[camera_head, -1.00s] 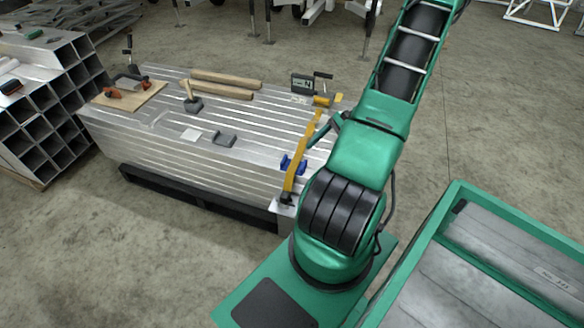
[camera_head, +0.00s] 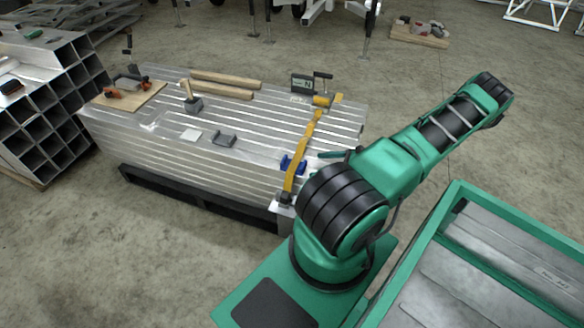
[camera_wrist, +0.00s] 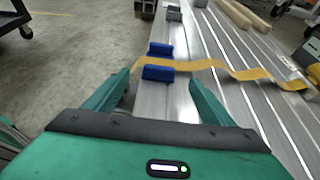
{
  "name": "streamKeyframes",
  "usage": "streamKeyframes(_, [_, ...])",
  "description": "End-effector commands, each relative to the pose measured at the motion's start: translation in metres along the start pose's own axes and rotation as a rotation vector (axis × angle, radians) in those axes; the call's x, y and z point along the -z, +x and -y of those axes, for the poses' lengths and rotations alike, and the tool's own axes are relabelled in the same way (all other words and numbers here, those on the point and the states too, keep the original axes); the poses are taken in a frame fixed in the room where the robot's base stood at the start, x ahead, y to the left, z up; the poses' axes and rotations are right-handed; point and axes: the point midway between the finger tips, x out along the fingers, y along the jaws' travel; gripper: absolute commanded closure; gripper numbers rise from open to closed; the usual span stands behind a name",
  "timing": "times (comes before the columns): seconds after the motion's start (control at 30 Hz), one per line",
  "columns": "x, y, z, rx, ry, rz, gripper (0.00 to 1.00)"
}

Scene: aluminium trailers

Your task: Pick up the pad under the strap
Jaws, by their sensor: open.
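A blue pad (camera_head: 293,163) sits on the stacked aluminium bars near their right end. The yellow-orange strap (camera_head: 303,150) runs over it, so its middle is covered; blue shows on both sides of the strap. In the wrist view the pad (camera_wrist: 158,73) lies ahead of my gripper (camera_wrist: 160,82), between the lines of its two green fingers. The fingers are apart with nothing between them. The strap (camera_wrist: 240,72) crosses the pad and trails off wavily to the right. In the head view my arm hides most of my gripper; one green finger shows right of the pad.
On the bar stack (camera_head: 250,115) lie a dark bracket (camera_head: 225,140), a white card (camera_head: 191,135), a mallet (camera_head: 193,103), two wooden bars (camera_head: 222,84) and a device with a display (camera_head: 303,84). Square tubes (camera_head: 45,110) stand at left. Floor in front is clear.

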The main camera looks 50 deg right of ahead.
Motion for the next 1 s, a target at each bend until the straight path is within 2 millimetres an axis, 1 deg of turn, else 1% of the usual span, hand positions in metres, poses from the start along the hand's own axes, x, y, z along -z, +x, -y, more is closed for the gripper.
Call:
streamKeyframes(0.03, [0.000, 0.009, 0.000, -0.001, 0.000, 0.002, 0.23])
streamKeyframes(0.1, [-0.001, 0.018, -0.001, -0.003, -0.001, 0.002, 0.23])
streamKeyframes(0.37, [0.000, 0.035, -0.001, -0.002, -0.001, 0.000, 0.23])
streamKeyframes(0.63, [0.001, 0.072, -0.002, -0.002, -0.001, 0.001, 0.23])
streamKeyframes(0.73, [0.000, 0.077, -0.002, -0.001, -0.002, 0.000, 0.23])
streamKeyframes(0.9, [0.001, 0.077, -0.001, 0.000, -0.002, -0.001, 0.23])
streamKeyframes(0.93, [0.001, 0.077, -0.001, 0.000, -0.002, -0.001, 0.26])
streamKeyframes(0.97, [0.001, 0.077, -0.001, 0.000, -0.002, -0.001, 0.33])
streamKeyframes(1.0, [0.001, 0.077, -0.001, 0.000, -0.002, -0.001, 0.43])
